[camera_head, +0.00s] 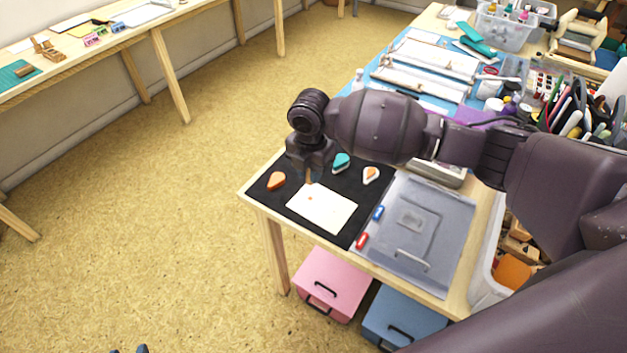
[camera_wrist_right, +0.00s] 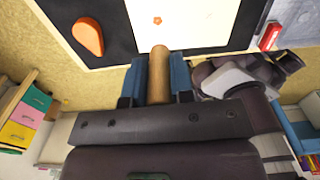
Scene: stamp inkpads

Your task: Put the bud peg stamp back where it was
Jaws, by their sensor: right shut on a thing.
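In the right wrist view, the round tan peg (camera_wrist_right: 158,75) stands between the blue fingers of the gripper (camera_wrist_right: 155,82). The stamp's printing face is hidden, and I cannot tell whether it touches anything. A small orange print (camera_wrist_right: 157,20) is on the card. Drop-shaped inkpads lie on the black mat (camera_head: 262,192): an orange one (camera_head: 276,180), a teal one (camera_head: 341,161) and a white-and-orange one (camera_head: 371,174). My left gripper (camera_head: 129,350) barely shows, tips apart.
A grey tray (camera_head: 447,222) lies right of the mat, beside a blue block (camera_head: 378,212) and a red block (camera_head: 362,241). Pink (camera_head: 331,283) and blue (camera_head: 405,318) boxes stand below the table. Tools crowd the table's far side. The floor at left is open.

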